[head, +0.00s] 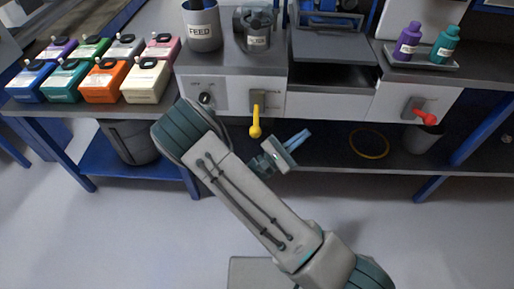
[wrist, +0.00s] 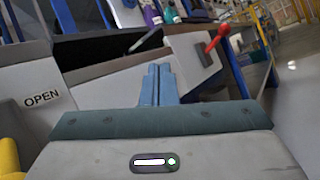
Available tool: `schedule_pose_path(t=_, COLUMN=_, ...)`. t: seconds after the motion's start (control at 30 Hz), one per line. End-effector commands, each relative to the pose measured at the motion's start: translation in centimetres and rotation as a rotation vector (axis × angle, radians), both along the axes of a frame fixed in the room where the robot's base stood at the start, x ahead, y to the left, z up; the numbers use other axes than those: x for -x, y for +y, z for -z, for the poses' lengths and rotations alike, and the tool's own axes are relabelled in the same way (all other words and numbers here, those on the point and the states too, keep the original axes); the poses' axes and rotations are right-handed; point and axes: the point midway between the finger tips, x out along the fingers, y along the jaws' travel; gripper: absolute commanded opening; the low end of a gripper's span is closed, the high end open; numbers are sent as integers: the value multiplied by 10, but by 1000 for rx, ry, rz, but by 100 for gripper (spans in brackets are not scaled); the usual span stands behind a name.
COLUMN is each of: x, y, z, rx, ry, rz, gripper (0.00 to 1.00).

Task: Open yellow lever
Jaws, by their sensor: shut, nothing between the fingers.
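The yellow lever (head: 256,118) hangs down from its plate on the white front panel in the head view, with its round knob at the bottom. In the wrist view a yellow part of it (wrist: 9,158) shows at the lower left edge, beside the panel marked OPEN. My gripper (head: 301,137) is to the right of the lever's knob and a little below it, apart from it. Its blue fingers (wrist: 157,84) are together and empty, pointing right along the panel front in the head view.
A red lever (head: 424,117) sits on the right panel. A black knob (head: 205,99) is left of the yellow lever. An open drawer-like recess (head: 335,77) lies between the panels. A bin (head: 421,138) and a yellow ring (head: 369,142) are on the lower shelf. Coloured bottles stand on the counter.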

Motion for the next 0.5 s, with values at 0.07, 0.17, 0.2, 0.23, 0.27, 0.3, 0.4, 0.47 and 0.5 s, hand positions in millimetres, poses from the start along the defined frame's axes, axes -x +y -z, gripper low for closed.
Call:
schedule_pose_path(t=0.07, x=-9, y=26, z=41, rx=118, ry=14, rz=-125, gripper=0)
schedule_pose_path(t=0.17, x=-16, y=57, z=76, rx=244, ry=22, rz=-279, gripper=0)
schedule_pose_path(t=0.2, x=-18, y=69, z=89, rx=291, ry=24, rz=-336, gripper=0)
schedule_pose_path(t=0.23, x=-19, y=77, z=98, rx=321, ry=27, rz=-376, gripper=0)
schedule_pose_path(t=0.27, x=-19, y=85, z=107, rx=349, ry=27, rz=-415, gripper=0)
schedule_pose_path(t=0.3, x=-19, y=94, z=117, rx=382, ry=29, rz=-460, gripper=0)
schedule_pose_path(t=0.4, x=-19, y=111, z=137, rx=446, ry=33, rz=-550, gripper=0)
schedule_pose_path(t=0.47, x=-18, y=118, z=144, rx=469, ry=34, rz=-585, gripper=0)
schedule_pose_path(t=0.5, x=-17, y=122, z=148, rx=481, ry=34, rz=-603, gripper=0)
